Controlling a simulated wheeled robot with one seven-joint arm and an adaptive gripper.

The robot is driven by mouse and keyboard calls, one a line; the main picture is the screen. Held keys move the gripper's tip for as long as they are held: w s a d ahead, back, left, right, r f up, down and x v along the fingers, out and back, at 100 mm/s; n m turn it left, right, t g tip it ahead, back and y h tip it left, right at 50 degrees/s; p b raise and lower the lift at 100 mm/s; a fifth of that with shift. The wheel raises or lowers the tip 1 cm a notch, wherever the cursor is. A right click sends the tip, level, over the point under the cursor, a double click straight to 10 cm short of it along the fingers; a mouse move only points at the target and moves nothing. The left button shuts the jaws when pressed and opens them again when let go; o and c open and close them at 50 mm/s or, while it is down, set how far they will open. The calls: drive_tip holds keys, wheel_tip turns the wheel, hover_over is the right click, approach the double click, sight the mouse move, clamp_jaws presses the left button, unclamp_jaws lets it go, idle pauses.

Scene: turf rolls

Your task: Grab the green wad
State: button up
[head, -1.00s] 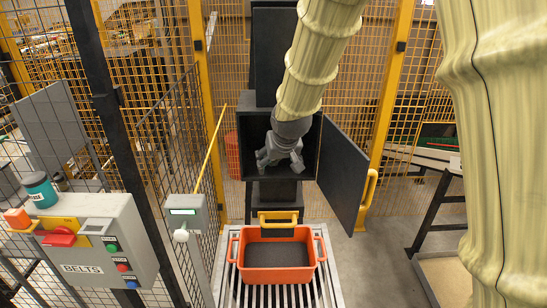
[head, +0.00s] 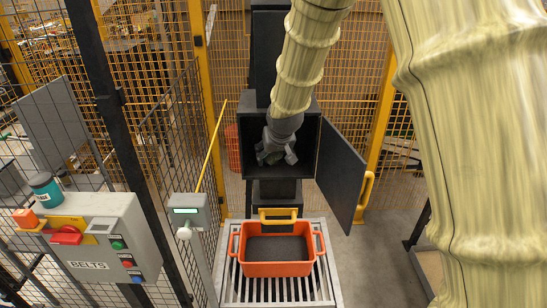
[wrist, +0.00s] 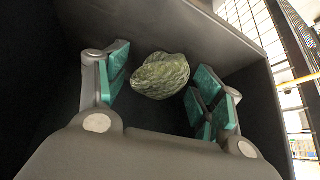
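The green wad (wrist: 160,76) is a crumpled, rounded lump that shows in the wrist view inside a dark box. My gripper (wrist: 160,95) is open, with its teal-padded fingers apart on either side of the wad. A gap shows between the wad and both fingers.
The box's black door (head: 343,176) stands open on the right, with a yellow handle (head: 367,187). An orange bin (head: 277,268) sits below on a slatted roller frame (head: 229,290). A control panel (head: 95,245) and mesh fencing stand at the left.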

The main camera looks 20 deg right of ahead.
drive_tip(key=c, duration=0.7)
drive_tip(key=shift+c, duration=0.2)
drive_tip(key=shift+f+b, duration=0.1)
drive_tip(key=shift+b, duration=0.8)
